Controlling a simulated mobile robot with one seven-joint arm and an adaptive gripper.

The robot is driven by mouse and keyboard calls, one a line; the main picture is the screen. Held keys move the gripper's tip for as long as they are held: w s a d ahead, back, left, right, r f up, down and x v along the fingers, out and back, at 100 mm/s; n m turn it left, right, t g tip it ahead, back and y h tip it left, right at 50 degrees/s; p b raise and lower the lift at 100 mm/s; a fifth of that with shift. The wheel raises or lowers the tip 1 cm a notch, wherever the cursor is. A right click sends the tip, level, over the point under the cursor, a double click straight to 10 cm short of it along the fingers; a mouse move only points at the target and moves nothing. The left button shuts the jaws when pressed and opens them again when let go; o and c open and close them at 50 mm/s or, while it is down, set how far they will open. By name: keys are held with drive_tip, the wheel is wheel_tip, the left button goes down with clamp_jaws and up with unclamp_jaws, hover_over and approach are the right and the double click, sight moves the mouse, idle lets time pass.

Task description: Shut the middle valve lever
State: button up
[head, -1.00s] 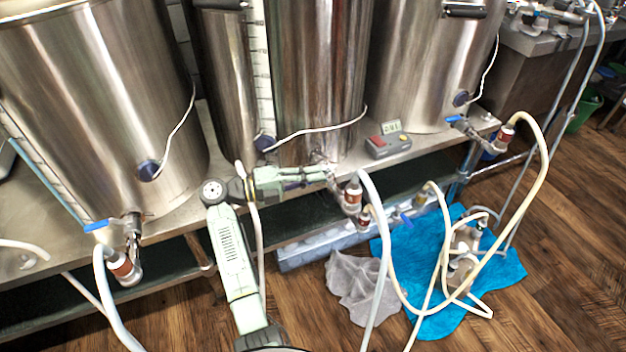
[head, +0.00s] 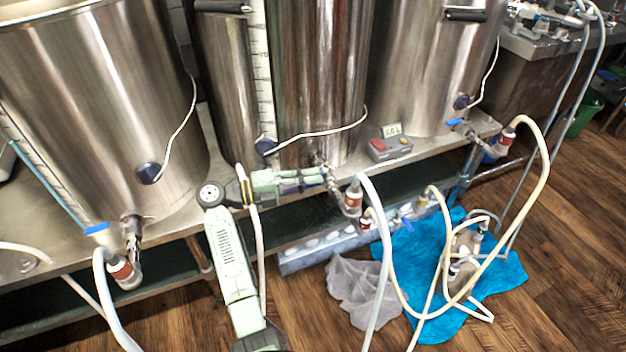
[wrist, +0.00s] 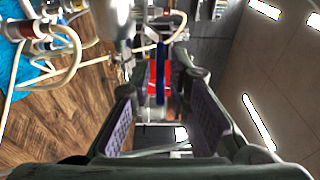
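The middle valve (head: 334,186) sits low on the front of the middle steel tank (head: 320,80), with a red-banded hose fitting (head: 353,196) at its outer end. My gripper (head: 322,178) is at this valve, reaching in from the left, and hides part of it. The valve's blue lever does not show clearly in the head view. In the wrist view the blue lever (wrist: 160,72) stands upright in the picture, between and just beyond the two fingertips. My gripper (wrist: 158,90) is open there, with a gap on each side of the lever. I cannot tell whether a finger touches it.
The left valve has a blue lever (head: 96,229); the right valve has another (head: 454,122). Pale hoses (head: 383,260) hang in front of the bench. A control box (head: 389,148) stands on the bench. A blue cloth (head: 420,260) and grey cloth (head: 355,290) lie on the floor.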

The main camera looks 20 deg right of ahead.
drive_tip(key=a, duration=1.1)
drive_tip(key=shift+w, duration=0.35)
drive_tip(key=shift+c, duration=0.4)
